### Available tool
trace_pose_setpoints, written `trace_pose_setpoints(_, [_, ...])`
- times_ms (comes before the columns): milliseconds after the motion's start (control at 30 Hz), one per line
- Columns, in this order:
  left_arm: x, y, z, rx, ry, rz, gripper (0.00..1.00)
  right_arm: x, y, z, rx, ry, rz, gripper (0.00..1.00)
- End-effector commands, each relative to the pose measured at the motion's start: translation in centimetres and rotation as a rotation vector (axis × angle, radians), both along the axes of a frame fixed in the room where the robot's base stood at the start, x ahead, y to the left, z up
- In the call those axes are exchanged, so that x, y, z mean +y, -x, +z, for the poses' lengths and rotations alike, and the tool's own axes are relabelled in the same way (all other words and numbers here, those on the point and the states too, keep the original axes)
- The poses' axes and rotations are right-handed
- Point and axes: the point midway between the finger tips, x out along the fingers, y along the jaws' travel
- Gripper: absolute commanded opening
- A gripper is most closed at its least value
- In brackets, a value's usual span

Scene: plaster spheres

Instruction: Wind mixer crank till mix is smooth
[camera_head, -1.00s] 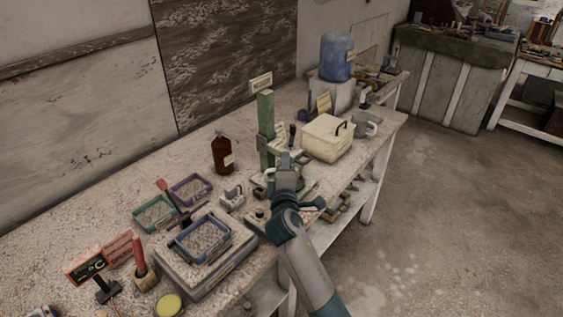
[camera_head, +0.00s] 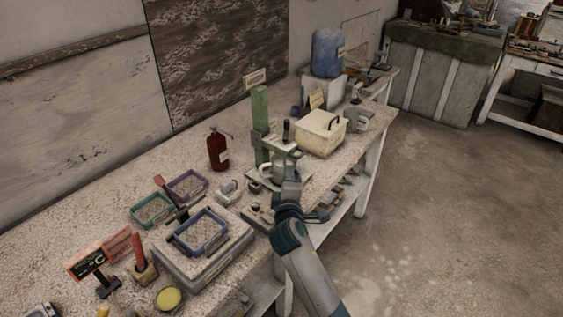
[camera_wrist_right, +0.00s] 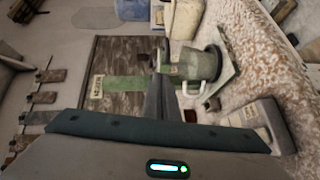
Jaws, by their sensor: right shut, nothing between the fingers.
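The mixer stands on the bench, with a green upright column (camera_head: 260,122) and a green cross arm. A dark crank knob (camera_head: 286,130) stands upright above that arm. A pale pot (camera_head: 268,171) sits on the mixer's base, partly hidden by my right gripper (camera_head: 292,162). The right gripper is shut and empty, at the pot's near right side and below the knob; I cannot tell if it touches anything. In the right wrist view, the shut fingers (camera_wrist_right: 160,85) lie beside the pot (camera_wrist_right: 200,66). The mix is not visible. My left gripper is out of view.
A cream box (camera_head: 320,135) with a dark handle stands right behind the mixer. A brown bottle (camera_head: 218,151) stands to its left. Trays, including a blue one (camera_head: 201,231), crowd the bench's near left. Open floor (camera_head: 430,220) lies to the right.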

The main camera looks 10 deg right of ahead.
Motion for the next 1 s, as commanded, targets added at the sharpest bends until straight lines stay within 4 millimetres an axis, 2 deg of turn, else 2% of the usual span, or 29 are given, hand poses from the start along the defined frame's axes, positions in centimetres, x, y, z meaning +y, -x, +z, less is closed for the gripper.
trace_pose_setpoints(333, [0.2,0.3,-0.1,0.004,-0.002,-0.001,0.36,-2.6,6.3,-6.8,0.13,-0.246,-0.079,0.0])
trace_pose_setpoints(400, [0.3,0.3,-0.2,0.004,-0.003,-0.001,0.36,-2.7,7.3,-9.1,0.166,-0.288,-0.086,0.0])
trace_pose_setpoints(567, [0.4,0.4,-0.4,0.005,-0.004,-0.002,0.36,-2.3,8.4,-14.5,0.241,-0.345,-0.081,0.0])
trace_pose_setpoints(767, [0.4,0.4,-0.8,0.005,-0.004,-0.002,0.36,-1.5,10.3,-22.2,0.343,-0.408,-0.072,0.0])
trace_pose_setpoints(867, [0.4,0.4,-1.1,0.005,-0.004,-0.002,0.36,-1.1,12.1,-27.2,0.409,-0.453,-0.073,0.0])
trace_pose_setpoints(967, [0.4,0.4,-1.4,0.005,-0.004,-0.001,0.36,-0.8,15.2,-33.8,0.498,-0.516,-0.085,0.0])
trace_pose_setpoints(1000, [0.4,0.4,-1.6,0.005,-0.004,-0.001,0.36,-0.7,17.0,-36.9,0.539,-0.549,-0.097,0.0])
